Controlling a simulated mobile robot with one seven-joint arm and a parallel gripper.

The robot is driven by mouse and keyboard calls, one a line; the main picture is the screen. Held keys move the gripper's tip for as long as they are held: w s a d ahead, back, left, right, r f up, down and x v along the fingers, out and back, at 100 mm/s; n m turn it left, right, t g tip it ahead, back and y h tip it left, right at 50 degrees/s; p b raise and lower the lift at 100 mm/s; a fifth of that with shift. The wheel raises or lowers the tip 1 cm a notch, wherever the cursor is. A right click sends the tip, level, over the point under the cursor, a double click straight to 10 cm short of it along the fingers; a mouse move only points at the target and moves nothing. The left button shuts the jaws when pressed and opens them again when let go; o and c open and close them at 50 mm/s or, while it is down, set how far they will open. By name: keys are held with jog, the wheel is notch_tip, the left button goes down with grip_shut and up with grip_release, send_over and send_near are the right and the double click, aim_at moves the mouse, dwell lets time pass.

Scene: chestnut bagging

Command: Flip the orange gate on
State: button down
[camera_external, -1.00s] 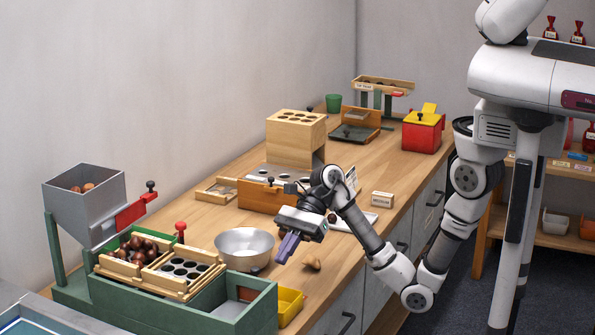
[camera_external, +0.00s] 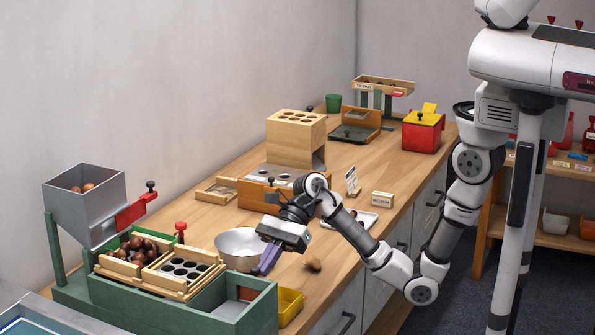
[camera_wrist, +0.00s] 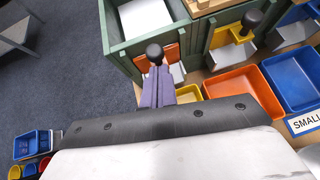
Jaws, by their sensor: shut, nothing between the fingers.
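The orange gate (camera_wrist: 168,54) is a small orange panel in the end of a green wooden box (camera_wrist: 128,60), with a round black knob (camera_wrist: 154,52) in front of it. In the external view, a patch of the orange gate (camera_external: 246,294) shows inside the green box; its knob is not clear there. My gripper (camera_wrist: 156,72) has purple fingers, shut and empty. In the wrist view the fingertips point at the knob and overlap the view just below it; I cannot tell if they touch. In the external view my gripper (camera_external: 262,272) is above the counter, beside the metal bowl.
A yellow tray (camera_external: 290,306) stands at the green box's end. The wrist view shows a yellow gate (camera_wrist: 226,32) with a black knob, an orange tray (camera_wrist: 262,106) and a blue tray (camera_wrist: 296,82). A metal bowl (camera_external: 232,245) and a loose chestnut (camera_external: 312,264) are close by.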

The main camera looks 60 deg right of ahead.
aim_at(254, 268)
notch_tip(254, 268, up, 4)
jog(key=shift+f+p, duration=0.1)
jog(key=shift+p, duration=0.55)
jog(key=shift+f, duration=0.1)
jog(key=s+d+r+b, duration=0.1)
jog(key=d+r+b, duration=0.2)
jog(key=d, duration=0.8)
jog(key=b, duration=0.2)
jog(key=shift+s+b, duration=0.4)
jog(key=shift+d, duration=0.1)
